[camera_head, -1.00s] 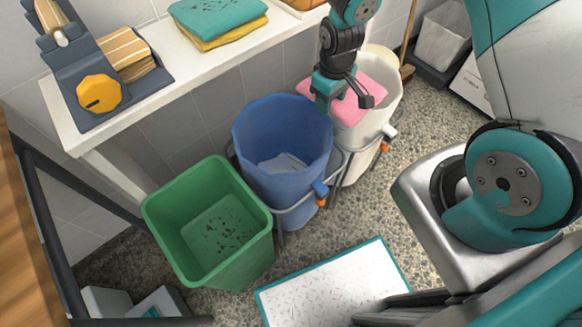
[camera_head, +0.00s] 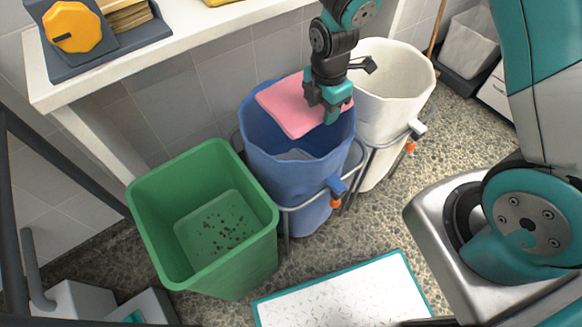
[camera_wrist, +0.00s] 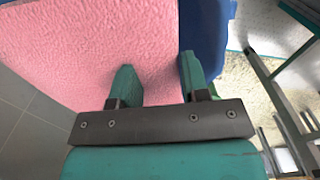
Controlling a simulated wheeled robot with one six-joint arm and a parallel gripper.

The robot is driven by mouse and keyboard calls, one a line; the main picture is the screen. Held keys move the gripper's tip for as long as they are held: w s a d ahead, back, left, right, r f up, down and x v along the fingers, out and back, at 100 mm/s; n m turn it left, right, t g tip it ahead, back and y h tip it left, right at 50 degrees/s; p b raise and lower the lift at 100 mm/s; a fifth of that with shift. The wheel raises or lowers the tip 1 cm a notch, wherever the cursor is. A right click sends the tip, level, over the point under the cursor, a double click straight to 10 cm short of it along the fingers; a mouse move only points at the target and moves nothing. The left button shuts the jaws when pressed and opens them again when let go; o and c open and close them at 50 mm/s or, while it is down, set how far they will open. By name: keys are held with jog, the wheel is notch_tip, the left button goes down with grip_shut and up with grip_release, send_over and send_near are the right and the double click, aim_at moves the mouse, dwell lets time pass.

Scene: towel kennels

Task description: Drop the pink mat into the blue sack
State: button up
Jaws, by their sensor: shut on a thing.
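The pink mat (camera_head: 296,105) is a flat folded pad held over the mouth of the blue sack (camera_head: 293,178). My gripper (camera_head: 328,108) is shut on the mat's right edge from above. In the wrist view the mat (camera_wrist: 95,50) fills the upper left, and one finger of my gripper (camera_wrist: 158,85) lies over it while the other is by its edge. Blue sack wall (camera_wrist: 207,35) shows beyond that edge. The sack stands open in a metal frame, with a greyish patch visible low inside. The mat hides part of its rim.
A white sack (camera_head: 385,95) stands open to the right of the blue one, and a green bin (camera_head: 205,240) to the left. A white shelf (camera_head: 170,52) runs behind. A white tray with a teal rim (camera_head: 345,295) lies on the floor in front.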

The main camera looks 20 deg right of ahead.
notch_tip(320, 180, down, 4)
jog(key=b, duration=0.2)
jog(key=shift+r+b, duration=0.15)
jog(key=shift+b, duration=0.15)
jog(key=shift+r, duration=0.1)
jog(key=o, duration=1.2)
jog(key=shift+c, duration=0.2)
jog(key=shift+r, duration=0.1)
notch_tip(320, 180, up, 17)
jog(key=p, duration=0.4)
jog(key=shift+p, duration=0.3)
jog(key=shift+r, duration=0.15)
